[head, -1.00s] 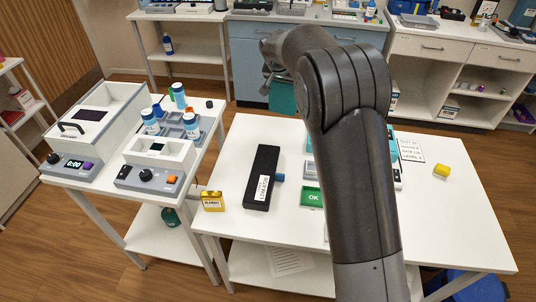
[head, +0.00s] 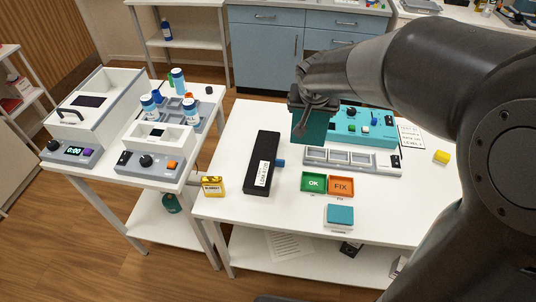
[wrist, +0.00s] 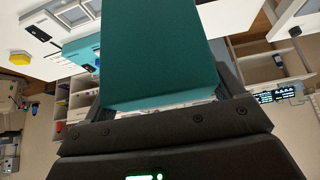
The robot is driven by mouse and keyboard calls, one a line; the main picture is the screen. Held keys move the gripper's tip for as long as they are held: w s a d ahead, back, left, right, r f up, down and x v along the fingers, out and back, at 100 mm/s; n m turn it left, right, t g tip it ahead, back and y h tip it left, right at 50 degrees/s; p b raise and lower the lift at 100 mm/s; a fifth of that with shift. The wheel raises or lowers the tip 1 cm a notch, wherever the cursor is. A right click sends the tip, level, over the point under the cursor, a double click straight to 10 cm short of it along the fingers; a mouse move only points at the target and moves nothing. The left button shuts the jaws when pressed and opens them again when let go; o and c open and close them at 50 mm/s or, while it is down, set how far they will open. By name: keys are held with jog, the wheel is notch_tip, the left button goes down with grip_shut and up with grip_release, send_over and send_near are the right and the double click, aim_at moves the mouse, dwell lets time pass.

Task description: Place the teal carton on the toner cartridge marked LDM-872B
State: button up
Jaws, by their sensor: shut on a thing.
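My gripper (head: 312,103) is shut on the teal carton (head: 308,127) and holds it above the white table, fingers pointing down. In the wrist view the teal carton (wrist: 160,50) fills the upper middle, in front of the jaws. The black toner cartridge (head: 263,150) lies long and flat on the left part of the table, with a blue knob on its right side. Its white label (head: 263,173) is too small to read surely. The carton hangs to the right of the cartridge's far end, apart from it.
Right of the cartridge are a green OK tray (head: 313,182), an orange FIX tray (head: 341,185), a grey slotted rack (head: 350,160), a teal device (head: 365,125) and a teal-topped box (head: 339,215). A yellow box (head: 213,186) stands left.

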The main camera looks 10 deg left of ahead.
jog(key=w+a+f, duration=0.1)
jog(key=a+f, duration=1)
jog(key=shift+a, duration=0.25)
jog(key=shift+f, duration=0.15)
jog(key=o, duration=0.8)
jog(key=shift+o, duration=0.2)
jog(key=v, duration=1.2)
jog(key=shift+r, duration=0.2)
